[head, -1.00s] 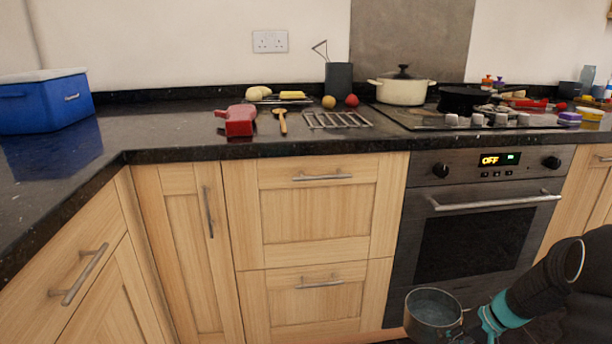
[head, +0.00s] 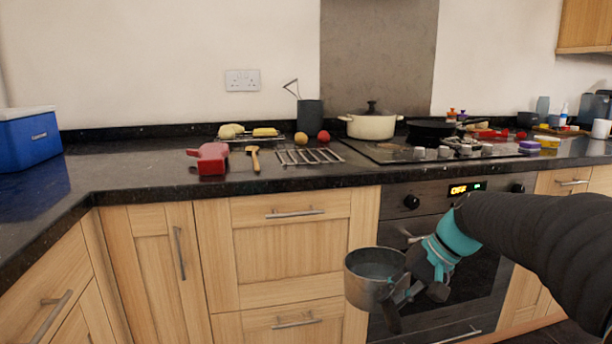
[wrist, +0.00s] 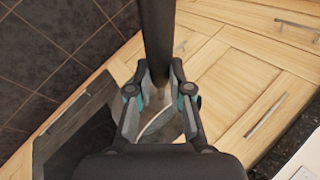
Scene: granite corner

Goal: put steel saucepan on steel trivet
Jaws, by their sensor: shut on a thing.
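The steel saucepan (head: 368,282) is in my gripper (head: 400,298), held upright in front of the oven and drawers, below the worktop level. In the wrist view my gripper (wrist: 160,100) is shut on the saucepan's dark handle (wrist: 157,45); only a little of the pan shows there, behind the fingers. The steel trivet (head: 310,157) lies flat on the worktop, left of the hob, with nothing on it. It is farther back, higher and to the left of the saucepan.
A wooden tool (head: 254,159) and a red object (head: 209,159) lie left of the trivet. A grey utensil pot (head: 310,117), a yellow and a red fruit stand behind it. A cream pot (head: 370,126) and a dark pan (head: 431,130) are on the hob. A blue box (head: 28,142) is far left.

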